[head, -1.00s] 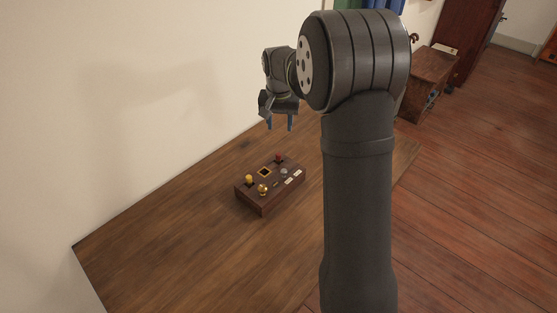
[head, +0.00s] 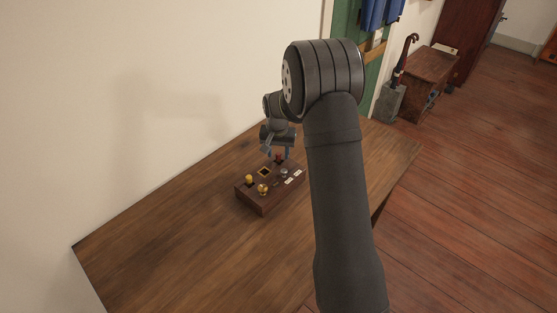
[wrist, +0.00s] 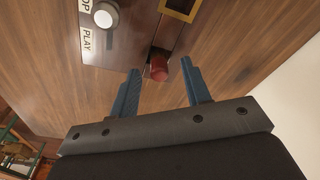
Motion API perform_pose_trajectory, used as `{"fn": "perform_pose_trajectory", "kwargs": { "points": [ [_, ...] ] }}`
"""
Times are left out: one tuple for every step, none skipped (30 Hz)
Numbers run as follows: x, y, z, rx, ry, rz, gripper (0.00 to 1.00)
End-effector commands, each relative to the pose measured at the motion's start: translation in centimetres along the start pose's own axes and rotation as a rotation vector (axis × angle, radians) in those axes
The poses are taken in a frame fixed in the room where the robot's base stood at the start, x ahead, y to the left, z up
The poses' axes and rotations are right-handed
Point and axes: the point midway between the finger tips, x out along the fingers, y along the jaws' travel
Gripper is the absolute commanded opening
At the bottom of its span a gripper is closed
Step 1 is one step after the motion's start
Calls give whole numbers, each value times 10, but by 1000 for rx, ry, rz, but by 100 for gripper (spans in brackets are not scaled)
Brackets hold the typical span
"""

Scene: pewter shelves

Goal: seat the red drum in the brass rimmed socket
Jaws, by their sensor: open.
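The red drum (wrist: 159,69) stands at a dark slot in the top of a dark wooden box (head: 258,206). In the head view it is partly hidden by my gripper (head: 277,154). The brass rimmed socket (head: 264,173) is a square, dark opening in the box top, left of and nearer than the drum. Its rim (wrist: 174,13) is cut by the top edge of the wrist view. My gripper is open, with its blue fingers pointing down over the box. In the wrist view the drum shows between and just beyond the fingertips, with space on both sides.
The box also carries a yellow knob (head: 249,179), a gold knob (head: 263,189), a grey-white knob (wrist: 105,16) and white labels, one reading PLAY. Bare wooden table (head: 190,245) surrounds the box. A pale wall (head: 150,110) rises behind.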

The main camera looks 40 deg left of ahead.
Motion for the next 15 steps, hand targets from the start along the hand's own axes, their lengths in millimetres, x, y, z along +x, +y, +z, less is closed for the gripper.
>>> {"fn": "perform_pose_trajectory", "kwargs": {
  "points": [
    [8,1,0,0,-2,1,44],
    [12,1,0,0,-1,1,44],
    [14,1,0,0,-1,0,44],
    [15,1,0,0,0,0,44],
    [16,1,0,1,0,0,44],
    [15,1,0,1,1,0,44],
    [15,1,0,1,1,0,44],
    [15,1,0,1,1,0,44],
    [15,1,0,1,1,0,44],
    [15,1,0,1,1,0,42],
    [15,1,0,1,1,0,36],
    [15,1,0,1,1,0,28],
    [15,1,0,1,1,0,22],
    [15,1,0,1,1,0,16],
    [15,1,0,1,1,0,8]
  ]
}}
